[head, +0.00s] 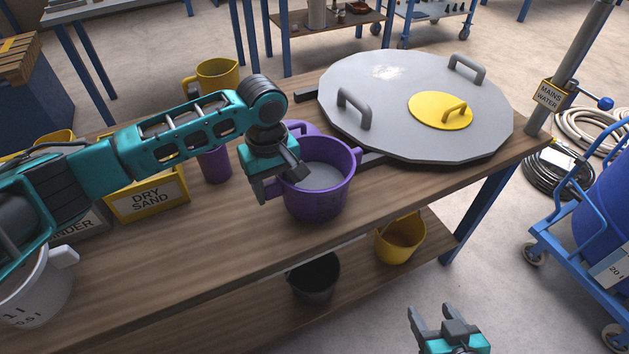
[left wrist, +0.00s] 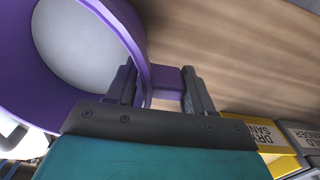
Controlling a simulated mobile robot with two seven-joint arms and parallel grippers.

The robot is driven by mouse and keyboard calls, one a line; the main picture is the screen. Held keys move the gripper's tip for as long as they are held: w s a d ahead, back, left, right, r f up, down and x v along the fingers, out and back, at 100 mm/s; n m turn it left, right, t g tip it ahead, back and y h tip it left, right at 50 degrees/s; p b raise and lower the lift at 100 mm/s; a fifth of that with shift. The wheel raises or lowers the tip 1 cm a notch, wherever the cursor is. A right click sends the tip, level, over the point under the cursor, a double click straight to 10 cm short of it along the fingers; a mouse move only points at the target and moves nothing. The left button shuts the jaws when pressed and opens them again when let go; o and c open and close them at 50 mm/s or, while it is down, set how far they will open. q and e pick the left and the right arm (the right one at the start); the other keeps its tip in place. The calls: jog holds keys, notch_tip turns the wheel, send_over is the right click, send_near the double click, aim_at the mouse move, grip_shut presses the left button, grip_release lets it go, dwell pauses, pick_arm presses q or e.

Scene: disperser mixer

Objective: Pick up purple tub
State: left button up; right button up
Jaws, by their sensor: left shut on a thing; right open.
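The purple tub (head: 326,201) stands upright on the wooden bench, with pale grey contents inside. It also shows in the left wrist view (left wrist: 142,45), where its rim and a side handle (left wrist: 166,82) are close to the camera. My left gripper (head: 277,183) is at the tub's left side, shut on that handle, with one finger inside the rim edge and one outside. Whether the tub's base touches the bench is hard to tell. My right gripper (head: 442,322) is open and empty, low at the bottom of the head view, away from the bench.
A large grey lid (head: 370,75) with a yellow hatch lies right behind the tub. A yellow dry sand box (head: 148,200), purple cup (head: 214,165), yellow jug (head: 217,76) and white jug (head: 35,290) stand left. Black (head: 314,278) and yellow (head: 401,240) buckets sit on the lower shelf.

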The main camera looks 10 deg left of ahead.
pick_arm(q)
grip_shut()
jog(key=shift+r, duration=0.1)
jog(key=shift+r, duration=0.15)
